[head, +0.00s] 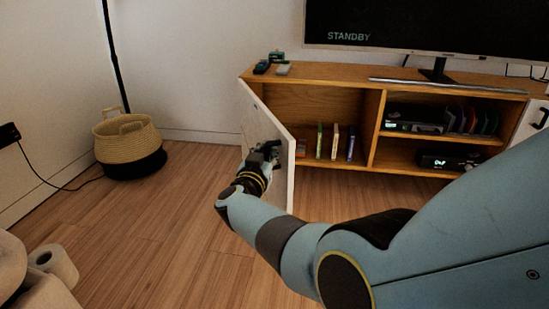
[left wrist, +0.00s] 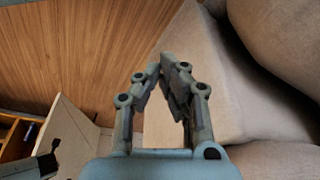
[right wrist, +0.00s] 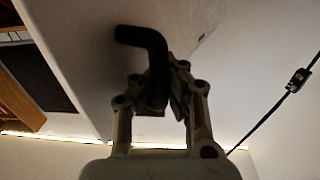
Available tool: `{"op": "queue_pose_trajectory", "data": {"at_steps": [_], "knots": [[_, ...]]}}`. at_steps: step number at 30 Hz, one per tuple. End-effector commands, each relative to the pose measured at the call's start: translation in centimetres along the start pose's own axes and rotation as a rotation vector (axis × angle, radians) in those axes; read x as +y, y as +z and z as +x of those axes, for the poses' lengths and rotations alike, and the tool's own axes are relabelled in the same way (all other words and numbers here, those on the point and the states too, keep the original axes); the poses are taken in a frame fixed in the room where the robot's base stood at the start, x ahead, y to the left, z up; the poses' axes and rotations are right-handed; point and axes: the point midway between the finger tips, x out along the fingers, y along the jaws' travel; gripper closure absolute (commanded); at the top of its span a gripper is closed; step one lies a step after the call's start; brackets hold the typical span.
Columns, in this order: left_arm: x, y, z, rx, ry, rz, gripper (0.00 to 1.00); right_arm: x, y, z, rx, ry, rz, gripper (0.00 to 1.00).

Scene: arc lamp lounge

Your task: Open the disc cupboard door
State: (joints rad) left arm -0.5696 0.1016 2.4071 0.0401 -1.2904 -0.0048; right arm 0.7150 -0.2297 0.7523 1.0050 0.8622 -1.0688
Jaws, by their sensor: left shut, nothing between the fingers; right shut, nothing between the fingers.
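The disc cupboard door (head: 262,125) is a white panel at the left end of the wooden media cabinet. It stands swung well out, with the compartment behind it exposed. My right gripper (head: 264,154) is at the door's outer face, shut and empty. In the right wrist view the dark bent door handle (right wrist: 150,45) overlaps the fingers of that gripper (right wrist: 163,80); I cannot tell whether they touch. My left gripper (left wrist: 170,68) is shut and empty in its own wrist view, near beige upholstery, and is outside the head view.
Several upright disc cases (head: 335,142) stand in the exposed compartment. A screen (head: 430,25) stands on the cabinet, with devices on shelves to the right. A woven basket (head: 128,145) and lamp pole (head: 113,55) stand at left. Beige upholstery (left wrist: 215,75) crowds my left gripper.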

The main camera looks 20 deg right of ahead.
Motion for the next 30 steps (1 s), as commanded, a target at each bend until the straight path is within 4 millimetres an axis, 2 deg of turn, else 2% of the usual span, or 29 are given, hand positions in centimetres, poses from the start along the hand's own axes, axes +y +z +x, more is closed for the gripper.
{"op": "queue_pose_trajectory", "data": {"at_steps": [1,9,18,30], "knots": [[0.01,-0.01,-0.01,0.000,0.000,0.000,1.00,0.34,1.03,-0.74,-0.014,0.009,-0.007,1.00],[0.01,0.00,-0.03,0.000,0.000,0.000,1.00,0.30,0.97,-0.75,-0.014,0.009,-0.005,0.98],[0.01,0.14,-0.03,-0.003,0.000,0.000,1.00,0.24,0.66,-0.50,-0.009,0.006,-0.004,0.62],[0.00,-0.13,-0.02,0.003,0.000,-0.001,1.00,0.32,0.42,-0.36,-0.005,0.005,-0.003,0.62]]}}
